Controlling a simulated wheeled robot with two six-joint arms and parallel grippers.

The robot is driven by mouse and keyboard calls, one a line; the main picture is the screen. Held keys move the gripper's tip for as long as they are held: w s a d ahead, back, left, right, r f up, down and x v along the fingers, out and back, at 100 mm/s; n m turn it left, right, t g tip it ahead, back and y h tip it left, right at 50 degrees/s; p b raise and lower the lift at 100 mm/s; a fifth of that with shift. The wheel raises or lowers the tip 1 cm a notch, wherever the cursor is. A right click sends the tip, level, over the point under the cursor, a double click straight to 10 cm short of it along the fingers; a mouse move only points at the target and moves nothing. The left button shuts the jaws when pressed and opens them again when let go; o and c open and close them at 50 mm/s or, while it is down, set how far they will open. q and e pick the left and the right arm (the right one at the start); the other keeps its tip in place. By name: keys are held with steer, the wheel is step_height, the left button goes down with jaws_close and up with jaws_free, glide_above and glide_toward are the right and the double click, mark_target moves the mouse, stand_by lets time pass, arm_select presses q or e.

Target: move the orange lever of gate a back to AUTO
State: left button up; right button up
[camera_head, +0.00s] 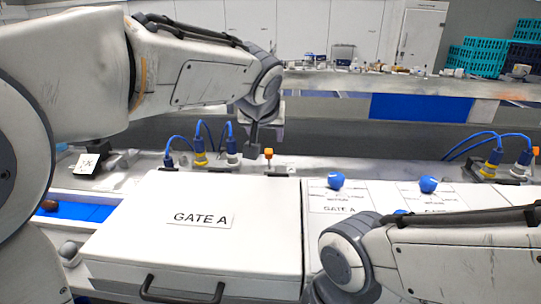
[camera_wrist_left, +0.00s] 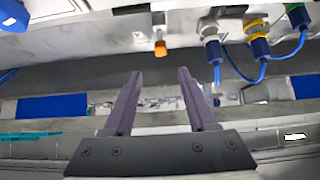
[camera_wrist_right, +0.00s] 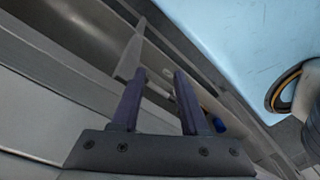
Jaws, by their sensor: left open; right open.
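The orange lever (camera_head: 268,153) of gate A stands on the ledge behind the white GATE A cover (camera_head: 140,230). In the left wrist view the lever's orange tip (camera_wrist_left: 160,48) shows just beyond the fingertips, centred between them. A small white plate with a dark mark (camera_wrist_left: 139,37) is beside it. My left gripper (camera_head: 252,152) points down, just left of the lever in the head view. Its open fingers (camera_wrist_left: 160,74) are empty and appear apart from the lever. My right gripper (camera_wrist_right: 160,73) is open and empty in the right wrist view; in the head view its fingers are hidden.
Blue-cabled connectors (camera_head: 200,150) stand close left of the lever. Two blue knobs (camera_head: 336,180) (camera_head: 427,184) sit on the labelled panel to the right. A black handle (camera_head: 182,293) is on the cover's front. A cluttered bench (camera_head: 400,82) runs behind.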

mark_target(269, 149)
arm_select(q)
steer(key=p+x, duration=0.3)
steer(key=x, duration=0.8)
arm_select(e)
step_height(269, 149, up, 2)
steer(key=shift+w+d+r, duration=0.1)
steer(key=shift+r, duration=0.1)
arm_select(q)
jaws_close()
stand_by(0.9)
